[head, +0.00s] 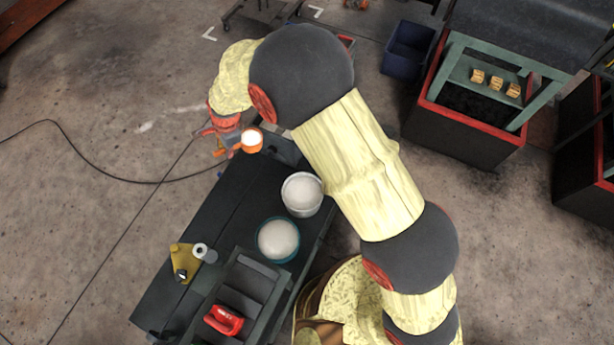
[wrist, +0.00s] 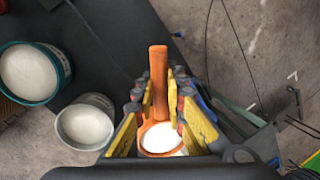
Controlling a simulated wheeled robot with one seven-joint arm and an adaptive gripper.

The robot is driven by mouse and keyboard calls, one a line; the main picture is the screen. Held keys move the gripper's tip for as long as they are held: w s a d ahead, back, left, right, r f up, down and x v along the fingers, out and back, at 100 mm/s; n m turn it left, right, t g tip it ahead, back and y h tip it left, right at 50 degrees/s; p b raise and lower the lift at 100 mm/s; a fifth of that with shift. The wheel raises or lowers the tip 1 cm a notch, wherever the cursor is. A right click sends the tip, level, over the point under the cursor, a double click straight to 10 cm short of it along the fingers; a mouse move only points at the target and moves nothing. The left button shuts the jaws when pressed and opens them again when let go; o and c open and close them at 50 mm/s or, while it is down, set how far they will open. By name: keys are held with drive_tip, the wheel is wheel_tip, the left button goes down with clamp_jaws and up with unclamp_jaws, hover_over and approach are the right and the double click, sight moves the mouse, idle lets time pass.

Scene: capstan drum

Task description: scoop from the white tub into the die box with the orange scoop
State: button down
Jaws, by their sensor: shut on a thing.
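The orange scoop (head: 250,146) is above the far end of the dark bench, with white material in its bowl. In the wrist view its handle (wrist: 158,75) lies between the yellow fingers of my gripper (wrist: 160,105), which is shut on it. My gripper (head: 228,139) is partly hidden by my arm in the head view. The white tub (head: 302,208) stands on the bench, nearly full of white material; it also shows in the wrist view (wrist: 85,140). The scoop is apart from the tub. I cannot tell the die box for certain.
A teal tub (head: 279,258) with white material stands near the white tub. A grey box-like shape (head: 284,151) is partly hidden by my arm. A yellow bracket (head: 184,262), a small roll (head: 205,252) and a red-handled thing (head: 224,320) are at the near end.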

drive_tip(key=shift+w+a, duration=0.3)
drive_tip(key=shift+a, duration=0.35)
drive_tip(key=w+d+b, duration=0.1)
drive_tip(key=w+d, duration=0.2)
drive_tip(key=w, duration=0.5)
drive_tip(key=w+d+b, duration=0.2)
drive_tip(key=w+d, duration=0.2)
drive_tip(key=w, duration=0.5)
drive_tip(key=shift+w+d, duration=0.2)
drive_tip(key=shift+w, duration=0.1)
